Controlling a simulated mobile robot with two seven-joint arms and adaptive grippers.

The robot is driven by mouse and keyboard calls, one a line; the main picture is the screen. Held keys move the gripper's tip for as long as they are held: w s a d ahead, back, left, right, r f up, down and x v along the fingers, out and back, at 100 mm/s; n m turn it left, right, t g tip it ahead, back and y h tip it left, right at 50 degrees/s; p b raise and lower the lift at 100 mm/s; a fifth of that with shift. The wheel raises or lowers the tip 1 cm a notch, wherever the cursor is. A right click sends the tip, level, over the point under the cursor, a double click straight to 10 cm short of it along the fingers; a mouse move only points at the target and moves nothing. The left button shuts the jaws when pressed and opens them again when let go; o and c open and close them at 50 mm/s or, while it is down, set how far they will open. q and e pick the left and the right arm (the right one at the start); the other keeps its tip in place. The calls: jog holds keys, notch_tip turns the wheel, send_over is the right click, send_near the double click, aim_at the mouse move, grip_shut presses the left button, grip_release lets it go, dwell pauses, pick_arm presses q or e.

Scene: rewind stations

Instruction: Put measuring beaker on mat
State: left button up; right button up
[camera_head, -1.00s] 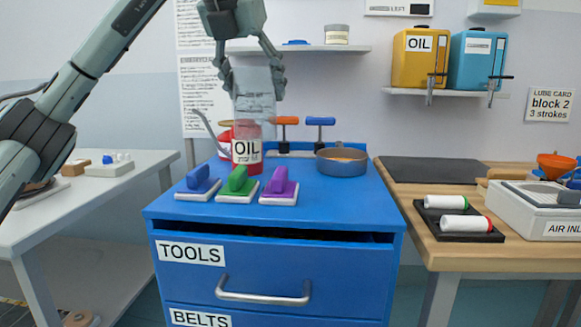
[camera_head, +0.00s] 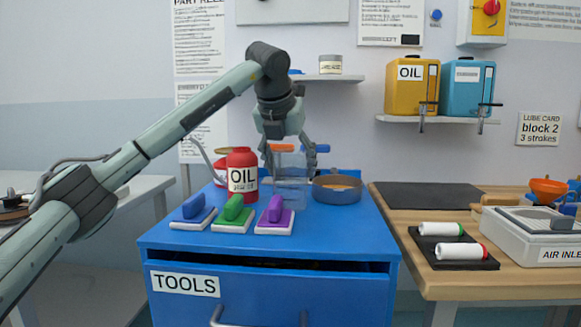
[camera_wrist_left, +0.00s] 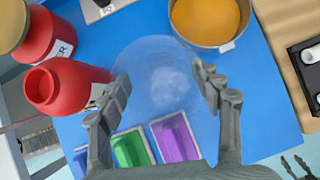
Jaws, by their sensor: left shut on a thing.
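The clear measuring beaker (camera_head: 290,190) is between the fingers of my left gripper (camera_head: 288,146), which is shut on it from above. It is over the blue cabinet top, right of the red oil can (camera_head: 242,176); I cannot tell whether its base touches the top. In the left wrist view the beaker (camera_wrist_left: 158,75) shows as a faint round shape between the fingertips (camera_wrist_left: 163,90). The dark grey mat (camera_head: 428,196) lies flat and bare on the wooden table to the right. My right gripper (camera_wrist_left: 297,165) shows small at the lower right of the left wrist view, its fingers apart.
A round pan (camera_head: 337,190) stands right of the beaker. Green (camera_head: 233,212) and purple (camera_head: 275,215) handled blocks and a blue one sit at the cabinet's front. A black tray with white rolls (camera_head: 452,250) and a white box (camera_head: 530,232) are near the mat.

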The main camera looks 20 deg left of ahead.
pick_arm(q)
jog(key=shift+f, duration=0.15)
jog(key=o, duration=1.2)
jog(key=shift+c, duration=0.2)
